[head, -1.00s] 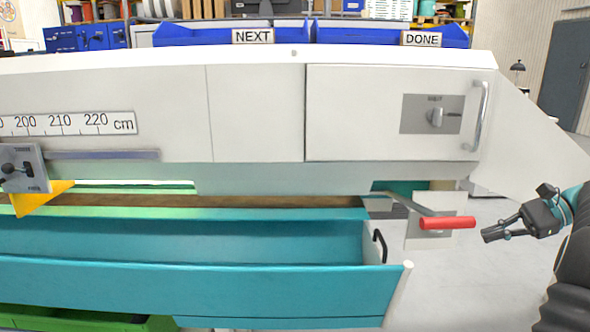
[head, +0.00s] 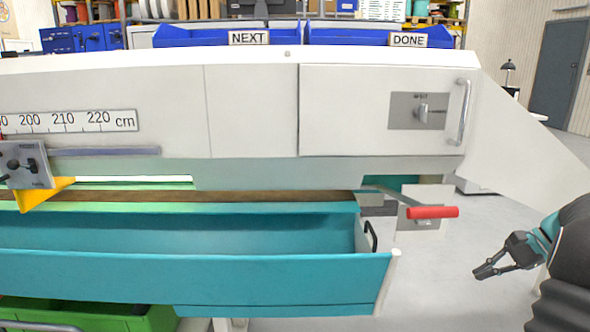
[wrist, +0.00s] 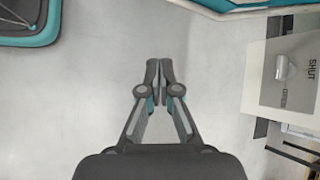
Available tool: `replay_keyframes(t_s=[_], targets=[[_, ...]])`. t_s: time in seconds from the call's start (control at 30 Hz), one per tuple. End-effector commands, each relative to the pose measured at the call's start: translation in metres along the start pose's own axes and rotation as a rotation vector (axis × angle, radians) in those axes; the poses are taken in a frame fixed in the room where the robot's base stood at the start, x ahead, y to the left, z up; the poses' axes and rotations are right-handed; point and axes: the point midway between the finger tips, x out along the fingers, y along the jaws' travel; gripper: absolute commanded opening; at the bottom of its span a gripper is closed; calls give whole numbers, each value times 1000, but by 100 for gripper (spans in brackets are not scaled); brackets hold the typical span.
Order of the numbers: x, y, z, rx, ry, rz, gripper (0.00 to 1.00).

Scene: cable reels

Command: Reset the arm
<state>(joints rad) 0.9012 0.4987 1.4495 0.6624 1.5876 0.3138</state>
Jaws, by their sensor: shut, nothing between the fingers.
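My gripper (head: 482,272) is at the right of the head view, over the grey floor, right of the bench and lower than the red-handled lever (head: 432,212). Its fingers are together and empty. In the wrist view my gripper (wrist: 159,72) shows shut, with bare floor behind the fingertips. It touches nothing that I can see. Part of my own arm hides the lower right corner of the head view.
The white bench has a teal trough (head: 180,275) along its front and a door with a handle (head: 464,112) at right. A panel marked SHUT and OPEN (wrist: 286,90) stands right of my gripper in the wrist view. Blue NEXT (head: 215,36) and DONE (head: 350,35) bins sit on top.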

Motion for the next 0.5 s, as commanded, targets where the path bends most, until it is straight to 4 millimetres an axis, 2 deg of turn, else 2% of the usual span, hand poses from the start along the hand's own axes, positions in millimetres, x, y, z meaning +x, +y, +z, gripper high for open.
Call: replay_keyframes(t_s=[0.17, 0.27, 0.5], targets=[[23, 18, 23, -100, 110, 105, 0], [37, 28, 44, -187, 178, 178, 0], [67, 54, 107, -452, 322, 351, 0]])
